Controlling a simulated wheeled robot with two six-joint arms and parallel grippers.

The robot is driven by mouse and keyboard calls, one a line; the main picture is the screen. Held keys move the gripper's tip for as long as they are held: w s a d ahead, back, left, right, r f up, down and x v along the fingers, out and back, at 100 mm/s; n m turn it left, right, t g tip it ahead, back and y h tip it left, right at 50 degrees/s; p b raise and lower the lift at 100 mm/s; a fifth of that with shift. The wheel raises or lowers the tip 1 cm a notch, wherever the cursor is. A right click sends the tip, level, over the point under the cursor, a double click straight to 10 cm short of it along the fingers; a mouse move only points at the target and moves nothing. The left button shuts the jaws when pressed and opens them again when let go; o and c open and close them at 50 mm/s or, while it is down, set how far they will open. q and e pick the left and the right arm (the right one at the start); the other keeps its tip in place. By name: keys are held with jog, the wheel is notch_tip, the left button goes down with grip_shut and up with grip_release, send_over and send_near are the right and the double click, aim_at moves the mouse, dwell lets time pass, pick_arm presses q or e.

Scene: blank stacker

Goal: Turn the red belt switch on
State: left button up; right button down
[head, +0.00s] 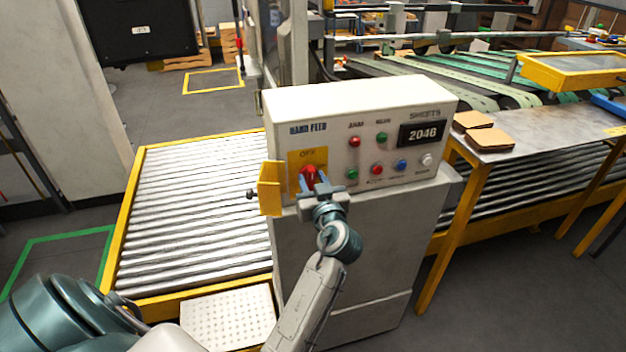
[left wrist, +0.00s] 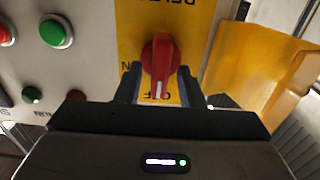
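The red belt switch (head: 308,174) is a rotary knob on a yellow plate at the left of the white control panel. It also shows in the left wrist view (left wrist: 160,58), where its white mark points to the OFF lettering. A yellow cover (head: 270,188) stands swung open at the plate's left side; it is at the right in the left wrist view (left wrist: 265,75). My left gripper (head: 322,190) is in front of the knob, fingers apart with one on each side of the knob's lower part in the wrist view. Whether they touch it cannot be told. My right gripper is out of view.
Green and red buttons (head: 352,174) sit close to the right of the switch, with blue and white ones beyond. A display (head: 422,133) reads 2046. A roller conveyor (head: 195,205) lies left of the cabinet, a metal table (head: 545,135) right.

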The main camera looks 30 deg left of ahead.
pick_arm(q)
grip_shut()
jog(key=shift+m, duration=0.4)
jog(key=m, duration=0.2)
jog(key=shift+w+d+m+b, duration=0.1)
jog(key=shift+m+b, duration=0.25)
jog(key=shift+m, duration=0.05)
jog(key=m, duration=0.3)
jog(key=shift+m, duration=0.4)
jog(key=m+p, duration=0.2)
jog(key=m, duration=0.3)
jog(key=shift+w+d+f, duration=0.1)
jog(key=shift+w, duration=0.05)
jog(key=m+p, duration=0.1)
jog(key=m, duration=0.1)
jog(key=m+p, duration=0.1)
jog(key=m, duration=0.2)
jog(key=shift+f+m+p, duration=0.2)
jog(key=shift+m+p, duration=0.1)
